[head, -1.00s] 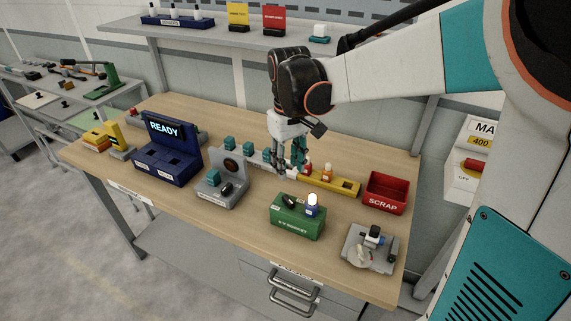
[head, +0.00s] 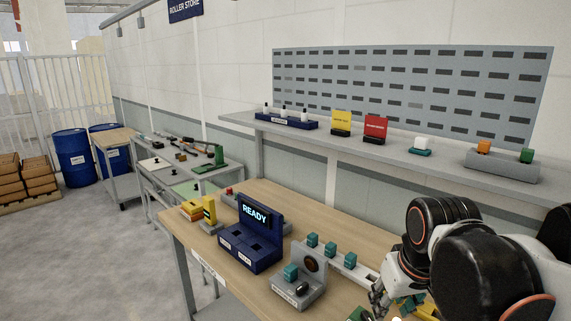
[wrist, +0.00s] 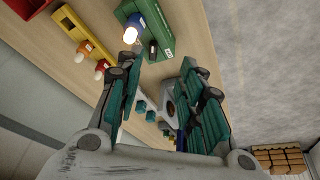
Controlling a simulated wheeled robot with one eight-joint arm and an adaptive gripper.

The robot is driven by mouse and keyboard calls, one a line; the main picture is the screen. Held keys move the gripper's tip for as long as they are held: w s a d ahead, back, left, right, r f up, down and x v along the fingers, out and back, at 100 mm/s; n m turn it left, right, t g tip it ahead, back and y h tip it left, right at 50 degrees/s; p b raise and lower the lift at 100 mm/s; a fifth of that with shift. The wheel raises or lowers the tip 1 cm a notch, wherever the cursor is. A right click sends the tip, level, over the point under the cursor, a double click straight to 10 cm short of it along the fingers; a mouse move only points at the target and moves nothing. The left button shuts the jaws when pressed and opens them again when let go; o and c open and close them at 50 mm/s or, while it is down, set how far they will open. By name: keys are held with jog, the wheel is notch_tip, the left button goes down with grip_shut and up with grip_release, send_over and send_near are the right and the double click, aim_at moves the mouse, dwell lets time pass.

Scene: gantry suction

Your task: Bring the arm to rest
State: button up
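My gripper (head: 397,303) is at the lower right of the head view, over the wooden bench (head: 240,272), and partly cut off by the picture's edge. My arm is folded in close on the right side of that view. In the wrist view my gripper (wrist: 158,75) shows two teal-padded fingers spread apart with nothing held between them. Beyond the fingertips is the green box (wrist: 158,43) with a blue and white piece (wrist: 152,20) by it. Only a corner of the green box shows in the head view.
The blue READY station (head: 252,238) and a grey stand (head: 307,283) with teal blocks are on the bench left of my gripper. A grey shelf (head: 350,147) with cards and small parts runs behind. The red bin (wrist: 22,8) shows in the wrist view. Open floor lies left.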

jog(key=s+f+m+t+b, duration=0.1)
jog(key=s+f+t, duration=0.1)
jog(key=s, duration=0.5)
jog(key=shift+f+t, duration=0.25)
jog(key=shift+t, duration=0.35)
